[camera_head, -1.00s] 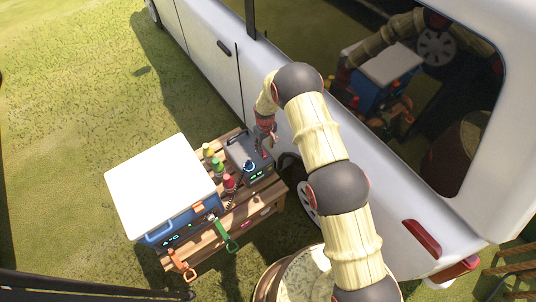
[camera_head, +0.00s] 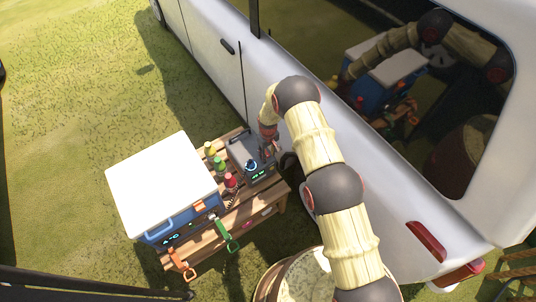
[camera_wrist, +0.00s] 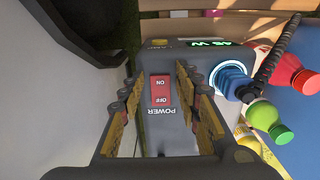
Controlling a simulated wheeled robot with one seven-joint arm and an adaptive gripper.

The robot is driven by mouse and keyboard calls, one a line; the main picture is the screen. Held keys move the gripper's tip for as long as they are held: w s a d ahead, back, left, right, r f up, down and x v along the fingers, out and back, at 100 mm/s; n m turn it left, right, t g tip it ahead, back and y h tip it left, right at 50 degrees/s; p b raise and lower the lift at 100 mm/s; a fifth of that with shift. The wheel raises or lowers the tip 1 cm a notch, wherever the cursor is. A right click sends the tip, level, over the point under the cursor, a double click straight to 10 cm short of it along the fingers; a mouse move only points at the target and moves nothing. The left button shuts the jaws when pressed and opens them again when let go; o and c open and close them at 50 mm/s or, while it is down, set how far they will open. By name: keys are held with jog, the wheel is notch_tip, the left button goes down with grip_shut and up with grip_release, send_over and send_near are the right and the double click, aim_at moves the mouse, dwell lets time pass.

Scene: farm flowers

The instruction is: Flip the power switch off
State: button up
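The power switch (camera_wrist: 161,90) is a red rocker with "ON" and "OFF" on it, above the word "POWER", which appears upside down. It sits on the face of a dark grey power box (camera_wrist: 190,55) with a lit green display (camera_wrist: 209,43). In the head view the box (camera_head: 241,149) stands on the wooden table (camera_head: 240,209). My gripper (camera_wrist: 160,84) is open and empty, with one finger on each side of the switch. I cannot tell whether it touches the box. In the head view my gripper (camera_head: 268,146) is at the box's right side, partly hidden.
A blue plug (camera_wrist: 230,80) with a cable sits right of the switch. Red (camera_wrist: 290,70) and green (camera_wrist: 266,118) bottles stand close by. A blue cooler with a white lid (camera_head: 160,180) fills the table's left. The white vehicle (camera_head: 220,75) stands close behind my gripper.

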grip_shut()
dwell(0.3)
jog(key=b, duration=0.1)
jog(key=g+b, duration=0.1)
jog(key=shift+w+a+f+h+b, duration=0.2)
jog(key=shift+w+h+b, duration=0.1)
jog(key=shift+h, duration=0.1)
jog(key=shift+r+g+h+b, duration=0.15)
jog(key=shift+g+h+b, duration=0.15)
jog(key=shift+g+b, duration=0.3)
jog(key=shift+r+b, duration=0.25)
jog(key=shift+b, duration=0.2)
jog(key=shift+o, duration=1.1)
grip_release()
jog(key=shift+w+r, duration=0.1)
